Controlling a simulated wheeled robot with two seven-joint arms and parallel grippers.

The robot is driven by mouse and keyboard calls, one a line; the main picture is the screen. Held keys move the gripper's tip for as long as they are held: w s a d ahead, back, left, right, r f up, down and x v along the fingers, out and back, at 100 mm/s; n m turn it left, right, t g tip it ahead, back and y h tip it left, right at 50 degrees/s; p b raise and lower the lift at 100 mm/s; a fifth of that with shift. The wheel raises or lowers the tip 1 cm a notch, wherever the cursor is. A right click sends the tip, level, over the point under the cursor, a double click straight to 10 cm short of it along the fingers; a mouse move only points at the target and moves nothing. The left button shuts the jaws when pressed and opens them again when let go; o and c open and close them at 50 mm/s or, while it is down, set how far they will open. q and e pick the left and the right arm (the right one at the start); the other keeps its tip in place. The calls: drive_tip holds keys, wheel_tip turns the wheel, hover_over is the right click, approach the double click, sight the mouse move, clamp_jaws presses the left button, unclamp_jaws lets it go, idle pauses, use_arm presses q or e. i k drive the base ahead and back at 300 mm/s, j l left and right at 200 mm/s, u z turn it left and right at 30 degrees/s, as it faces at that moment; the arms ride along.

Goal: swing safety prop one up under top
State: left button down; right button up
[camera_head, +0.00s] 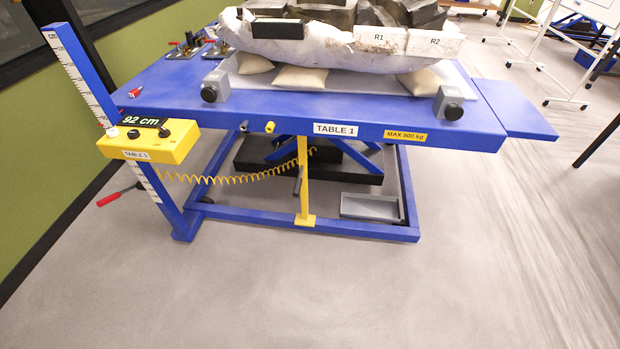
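A yellow safety prop (303,172) stands upright at the front of the blue lift table, between the base frame (262,215) and the underside of the top. Its wide yellow foot rests at the front rail, and a grey handle sticks out at its middle. Its upper end meets the front edge of the table top (232,121) in the picture; I cannot tell whether it touches. No number shows on the prop. The front edge carries a "TABLE 1" label (336,129). Neither of my grippers is in view.
A yellow control box (150,143) reading 92 cm hangs by the blue height scale (80,75) at left, with a coiled yellow cable (235,179). A grey tray (371,207) lies inside the base. A white-jacketed fossil block (320,50) rests on top. The front floor is clear.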

sight(300, 186)
drive_tip(key=i+l, duration=0.3)
drive_tip(key=i+j+z, duration=0.4)
drive_tip(key=i+j, duration=0.25)
drive_tip(key=i, duration=0.15)
drive_tip(key=i+j+z, duration=0.4)
drive_tip(key=i+j, duration=0.25)
drive_tip(key=j, duration=0.2)
